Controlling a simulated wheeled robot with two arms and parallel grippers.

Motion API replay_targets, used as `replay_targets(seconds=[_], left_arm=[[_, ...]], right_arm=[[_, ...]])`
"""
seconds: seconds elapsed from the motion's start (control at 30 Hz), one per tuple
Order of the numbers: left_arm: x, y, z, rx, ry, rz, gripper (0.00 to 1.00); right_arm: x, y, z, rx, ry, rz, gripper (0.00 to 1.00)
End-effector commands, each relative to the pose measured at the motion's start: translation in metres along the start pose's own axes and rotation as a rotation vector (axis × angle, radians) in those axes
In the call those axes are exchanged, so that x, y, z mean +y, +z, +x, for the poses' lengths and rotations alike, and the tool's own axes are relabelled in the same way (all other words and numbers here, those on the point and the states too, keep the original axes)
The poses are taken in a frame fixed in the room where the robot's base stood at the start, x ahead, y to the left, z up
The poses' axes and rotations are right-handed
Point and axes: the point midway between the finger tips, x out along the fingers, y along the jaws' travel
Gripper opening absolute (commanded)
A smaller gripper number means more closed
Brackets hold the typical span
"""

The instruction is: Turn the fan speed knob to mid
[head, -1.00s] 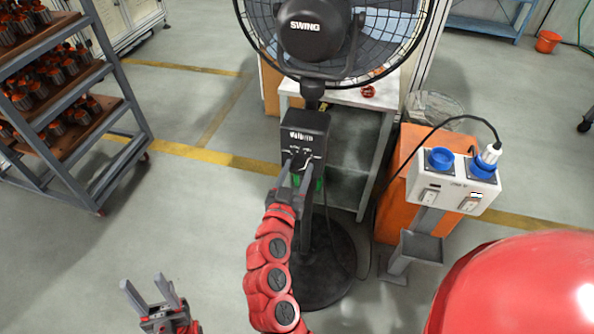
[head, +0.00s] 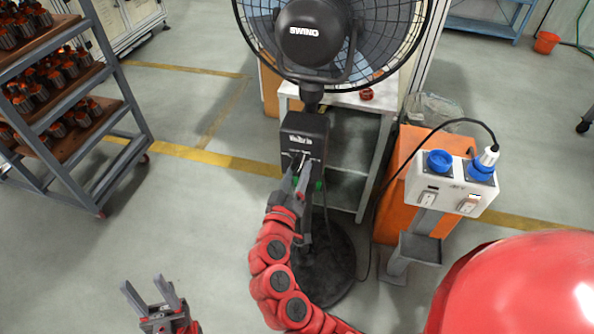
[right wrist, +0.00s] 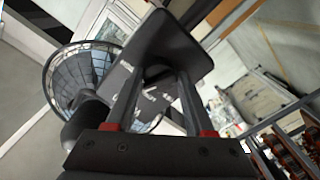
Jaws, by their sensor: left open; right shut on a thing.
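The pedestal fan has a dark head (head: 325,35) at the top and a black control box (head: 303,125) below it on the pole. The fan speed knob is on the front of this box, mostly hidden by my fingers. My right gripper (head: 298,168) is at the box's lower front, shut on the knob. In the right wrist view its two fingers (right wrist: 156,75) reach the box face (right wrist: 170,42) around the knob; the knob's pointer and setting cannot be read. My left gripper (head: 148,290) is open and empty, low at the left, away from the fan.
A rack of parts (head: 70,110) stands at the left. A white socket box (head: 450,188) with blue sockets stands at right, its black cable running toward the fan. A grey shelf table (head: 370,103) is behind the fan. The floor between rack and fan is clear.

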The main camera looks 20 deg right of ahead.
Motion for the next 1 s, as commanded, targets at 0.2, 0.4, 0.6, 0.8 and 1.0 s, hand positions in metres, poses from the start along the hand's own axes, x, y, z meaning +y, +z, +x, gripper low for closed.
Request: replay_targets(seconds=[0.2,0.4,0.6,0.8,1.0], left_arm=[[-0.0001,-0.0004,0.0024,0.000,0.000,0.000,0.50],[-0.0001,-0.0004,0.0025,0.000,0.000,0.000,0.50],[-0.0001,-0.0004,0.0024,0.000,0.000,0.000,0.50],[-0.0001,-0.0004,0.0025,0.000,0.000,0.000,0.50],[-0.0001,-0.0004,0.0025,0.000,0.000,0.000,0.50]], right_arm=[[-0.0007,0.0007,-0.0002,-0.002,-0.002,-0.043,0.00],[-0.0009,0.0011,-0.0001,-0.002,-0.002,-0.049,0.00],[-0.0009,0.0010,-0.0001,-0.002,-0.002,-0.048,0.00],[-0.0006,0.0007,0.0000,-0.002,-0.001,-0.047,0.83],[-0.0002,0.0003,0.0000,-0.001,0.000,-0.047,0.83]])
